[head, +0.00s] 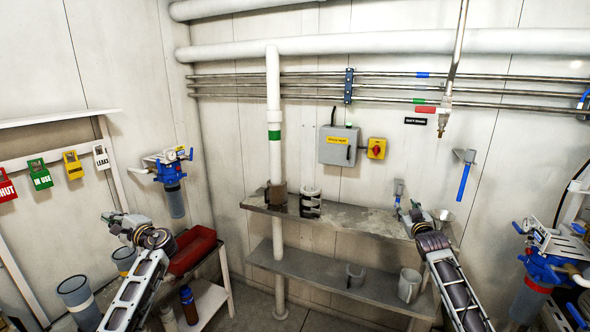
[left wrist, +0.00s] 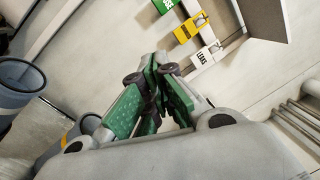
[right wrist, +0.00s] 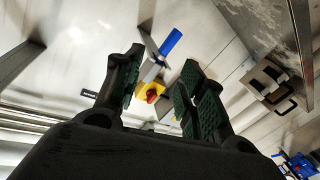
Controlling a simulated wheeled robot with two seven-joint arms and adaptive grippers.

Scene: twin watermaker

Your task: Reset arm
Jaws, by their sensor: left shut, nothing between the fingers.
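My left gripper (head: 110,219) is at the left, raised in front of the left wall, near the red tray. In the left wrist view its green-padded fingers (left wrist: 160,78) meet at the tips with nothing between them. My right gripper (head: 408,210) is at the right, in front of the upper shelf's right end. In the right wrist view its two fingers (right wrist: 160,85) stand apart and no object is held. Behind the gap are a yellow and red switch and a blue handle on the wall.
An upper shelf (head: 358,219) holds a mug and a striped container; a lower shelf (head: 320,277) holds a grey mug (head: 409,285). A red tray (head: 193,250) sits on a cart at left. Blue filter units (head: 172,172) hang at left and right. A white vertical pipe (head: 274,100) stands mid-scene.

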